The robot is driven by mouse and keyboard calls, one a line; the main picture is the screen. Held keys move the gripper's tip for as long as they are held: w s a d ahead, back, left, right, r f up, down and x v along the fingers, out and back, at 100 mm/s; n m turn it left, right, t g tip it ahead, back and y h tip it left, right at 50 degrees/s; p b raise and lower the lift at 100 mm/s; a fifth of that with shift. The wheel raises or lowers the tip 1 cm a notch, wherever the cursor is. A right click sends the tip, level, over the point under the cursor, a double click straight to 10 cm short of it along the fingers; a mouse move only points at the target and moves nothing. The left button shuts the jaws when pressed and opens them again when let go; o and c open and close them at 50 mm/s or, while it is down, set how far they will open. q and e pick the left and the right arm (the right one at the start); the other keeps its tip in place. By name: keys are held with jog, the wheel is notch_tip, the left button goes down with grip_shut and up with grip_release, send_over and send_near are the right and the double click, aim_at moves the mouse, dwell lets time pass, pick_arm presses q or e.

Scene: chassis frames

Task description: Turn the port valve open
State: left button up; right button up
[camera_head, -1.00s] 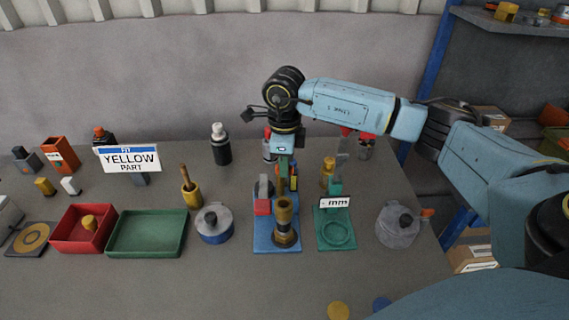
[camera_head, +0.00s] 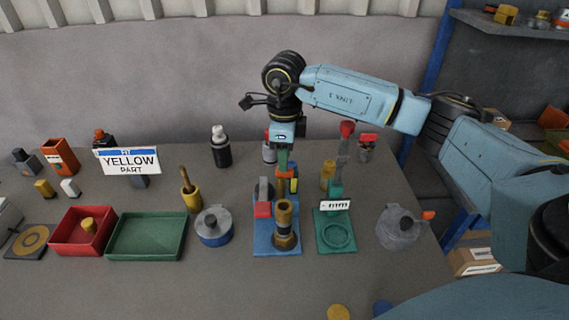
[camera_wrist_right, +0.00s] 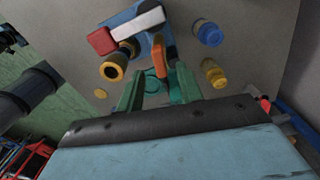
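The valve stands on a blue base (camera_head: 264,242). It has an upright brass port (camera_head: 283,212) and a grey clamp with a red block (camera_head: 263,209) to its left. An orange handle (camera_head: 287,173) shows behind the port, just under my right gripper (camera_head: 283,160). In the right wrist view, the gripper's green fingers (camera_wrist_right: 157,88) are apart, and the orange handle (camera_wrist_right: 160,57) shows between and beyond their tips, closer to the right finger. I cannot tell whether it touches. The brass port also shows there (camera_wrist_right: 114,68). My left gripper is not in view.
A green fixture (camera_head: 336,242) with a ring stands right of the blue base. A blue-and-grey pot (camera_head: 214,228) stands left of it, then a green tray (camera_head: 147,250) and a red bin (camera_head: 68,243). A grey pot (camera_head: 398,230) is further right. The table front is mostly clear.

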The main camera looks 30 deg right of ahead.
notch_tip(320, 180, up, 10)
dwell(0.3)
jog(key=shift+r, duration=0.1)
dwell(0.3)
